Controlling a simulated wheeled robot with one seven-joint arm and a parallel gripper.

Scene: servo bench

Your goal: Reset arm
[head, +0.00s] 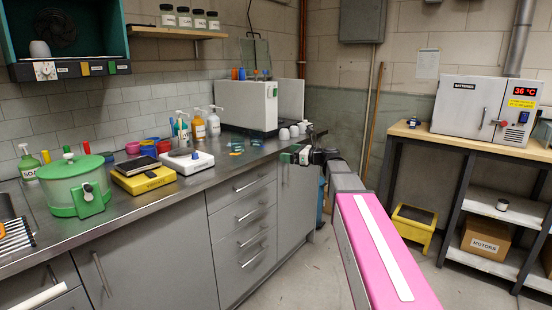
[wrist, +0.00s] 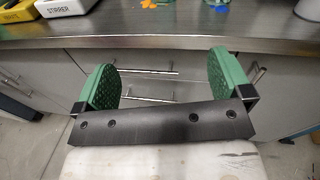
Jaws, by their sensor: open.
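My gripper (wrist: 160,82) has two green textured finger pads set wide apart. It is open, with nothing between the pads in the wrist view. There it faces the front edge of the metal counter (wrist: 150,33) and the grey drawers below. In the head view my arm reaches forward from the lower right, and my gripper (head: 296,154) is at the counter's front edge, near its far end. The fingertips are small in the head view.
A yellow stool (head: 412,226) and a bench with a white oven (head: 483,106) stand right. Some floor between is clear.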

